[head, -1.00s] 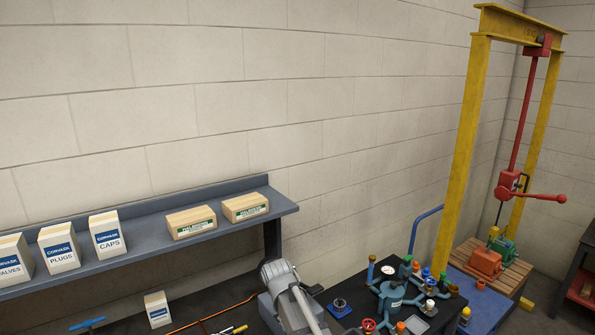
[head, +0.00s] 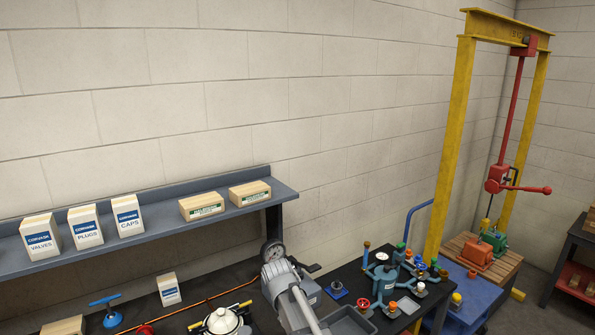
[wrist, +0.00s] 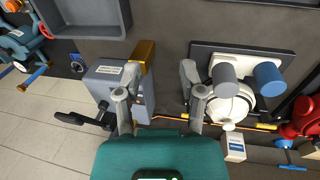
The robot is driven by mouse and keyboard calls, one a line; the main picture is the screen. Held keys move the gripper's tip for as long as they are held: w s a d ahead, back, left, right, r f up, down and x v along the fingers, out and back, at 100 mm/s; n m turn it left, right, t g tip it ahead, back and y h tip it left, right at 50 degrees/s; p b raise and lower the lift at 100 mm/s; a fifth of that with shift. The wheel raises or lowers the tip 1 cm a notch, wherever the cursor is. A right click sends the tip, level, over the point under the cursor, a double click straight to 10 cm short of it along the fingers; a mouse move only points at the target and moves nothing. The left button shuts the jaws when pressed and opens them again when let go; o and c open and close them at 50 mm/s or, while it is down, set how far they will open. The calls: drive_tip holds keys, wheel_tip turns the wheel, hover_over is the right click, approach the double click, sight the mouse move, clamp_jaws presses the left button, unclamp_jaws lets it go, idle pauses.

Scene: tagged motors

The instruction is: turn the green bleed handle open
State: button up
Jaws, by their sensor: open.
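My gripper (wrist: 161,98) shows in the wrist view with its two grey fingers spread and nothing between them. It hangs over the bench, its fingers between a grey pump-like unit (wrist: 108,80) and a white rounded vessel (wrist: 230,106). I cannot make out my gripper in the head view. A teal manifold (head: 382,279) stands at the bench's right end, with several coloured handles or caps. One green piece (head: 401,246) tops it at the back. Another green piece (head: 443,273) is at its right. I cannot tell which, if either, is the bleed handle.
A small carton (head: 169,289), a blue valve (head: 106,308) and an orange line are on the left. A yellow press frame (head: 448,150) stands beyond.

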drive_tip(key=s+d+f+m+y+b, duration=0.1)
drive_tip(key=s+d+f+m+b, duration=0.2)
drive_tip(key=s+d+f+b, duration=0.2)
drive_tip(key=s+d+f+m+g+b, duration=0.1)
drive_tip(key=s+d+f+m+b, duration=0.3)
drive_tip(key=s+d, duration=0.6)
drive_tip(key=d+f+b, duration=0.1)
drive_tip(key=d, duration=0.3)
drive_tip(key=shift+s+d+f+y, duration=0.15)
drive_tip(key=shift+d+f+y, duration=0.1)
drive_tip(key=shift+y, duration=0.15)
